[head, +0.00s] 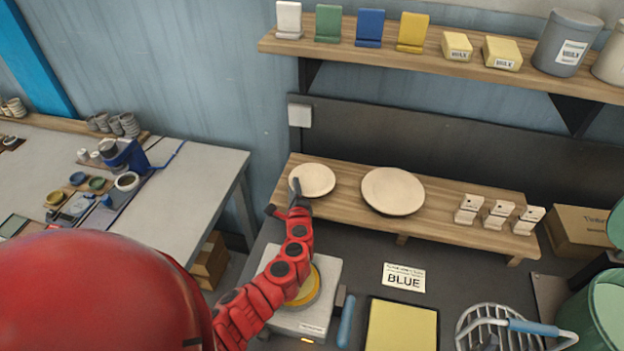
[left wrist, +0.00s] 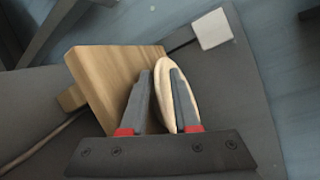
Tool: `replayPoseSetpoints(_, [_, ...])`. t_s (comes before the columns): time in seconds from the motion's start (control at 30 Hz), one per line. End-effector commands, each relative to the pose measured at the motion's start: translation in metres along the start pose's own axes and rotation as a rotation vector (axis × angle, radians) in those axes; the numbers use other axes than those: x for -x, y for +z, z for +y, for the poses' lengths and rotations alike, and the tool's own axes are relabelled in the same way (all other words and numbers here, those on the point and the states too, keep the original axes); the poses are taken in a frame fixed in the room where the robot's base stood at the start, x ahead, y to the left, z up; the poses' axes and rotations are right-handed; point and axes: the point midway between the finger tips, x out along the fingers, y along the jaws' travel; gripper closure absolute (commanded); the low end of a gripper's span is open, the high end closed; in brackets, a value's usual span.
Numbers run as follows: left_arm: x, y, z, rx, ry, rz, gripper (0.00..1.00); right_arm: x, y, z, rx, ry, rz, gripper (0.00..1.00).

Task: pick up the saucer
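The saucer (head: 316,180) is the smaller cream plate, lying at the left end of a low wooden shelf. A larger cream plate (head: 393,191) lies to its right. My left gripper (head: 287,197) is at the saucer's left edge, with its fingers apart. In the left wrist view the saucer (left wrist: 166,95) shows nearly edge-on, with its near rim between the two fingertips (left wrist: 160,72). The right finger covers part of it. I cannot tell whether either finger touches it. My right gripper is not in view.
The wooden shelf (head: 345,210) also holds several small pale stands (head: 498,213) at the right. A higher shelf (head: 440,50) runs above.

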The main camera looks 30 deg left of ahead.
Motion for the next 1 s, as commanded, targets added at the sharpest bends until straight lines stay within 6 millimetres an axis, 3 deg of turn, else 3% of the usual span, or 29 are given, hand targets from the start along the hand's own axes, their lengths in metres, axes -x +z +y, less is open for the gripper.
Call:
replayPoseSetpoints(0.17, [-0.0109,-0.0005,0.0013,-0.001,0.003,0.001,0.71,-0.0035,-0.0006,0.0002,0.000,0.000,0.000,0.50])
replayPoseSetpoints(0.43, [-0.0123,-0.0008,0.0019,-0.001,0.002,0.002,0.71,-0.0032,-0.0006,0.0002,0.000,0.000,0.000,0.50])
replayPoseSetpoints(0.6, [-0.0123,-0.0007,0.0017,-0.001,0.002,0.002,1.00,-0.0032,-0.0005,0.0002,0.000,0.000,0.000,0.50])
replayPoseSetpoints(1.0, [-0.0123,-0.0006,0.0023,-0.002,0.003,0.001,1.00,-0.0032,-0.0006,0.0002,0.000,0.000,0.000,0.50])
